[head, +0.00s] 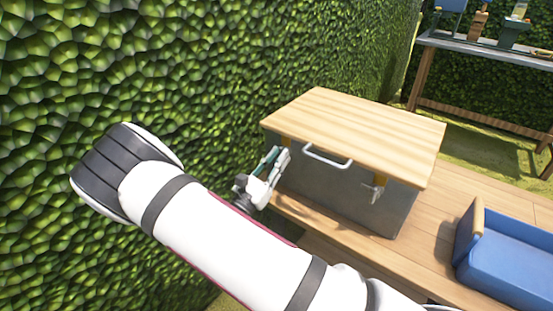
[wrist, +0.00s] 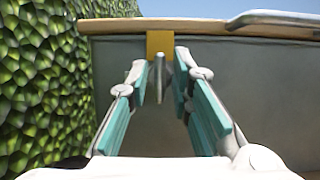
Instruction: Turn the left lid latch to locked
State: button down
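A grey box with a pale wooden lid (head: 350,115) stands on a wooden deck. In the wrist view, the left lid latch is a yellow plate (wrist: 153,41) under the lid edge with a metal lever (wrist: 160,78) pointing straight down. My gripper (wrist: 160,68) is open, with one teal-padded finger on each side of the lever. Gaps show between lever and fingers; contact is not visible. In the head view my gripper (head: 276,158) is at the box's left front corner and hides the left latch. The right latch (head: 374,190) shows a lever tilted from the vertical.
A metal handle (head: 327,157) sticks out from the lid's front edge between the latches. A leafy hedge (head: 200,70) stands close on the left. A worktable (head: 480,43) stands at the back right.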

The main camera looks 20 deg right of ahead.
jog(key=shift+m, duration=0.4)
jog(key=shift+m+g+y+p, duration=0.25)
jog(key=shift+m+g, duration=1.2)
jog(key=shift+m, duration=2.15)
jog(key=shift+m+g+p, duration=0.3)
jog(key=shift+m+g, duration=1.2)
jog(key=shift+m, duration=2.1)
jog(key=shift+m+g+y+p, duration=0.25)
jog(key=shift+m+g, duration=1.2)
jog(key=shift+m, duration=2.15)
jog(key=c, duration=1.6)
grip_release()
jog(key=shift+c, duration=0.2)
jog(key=shift+r, duration=0.15)
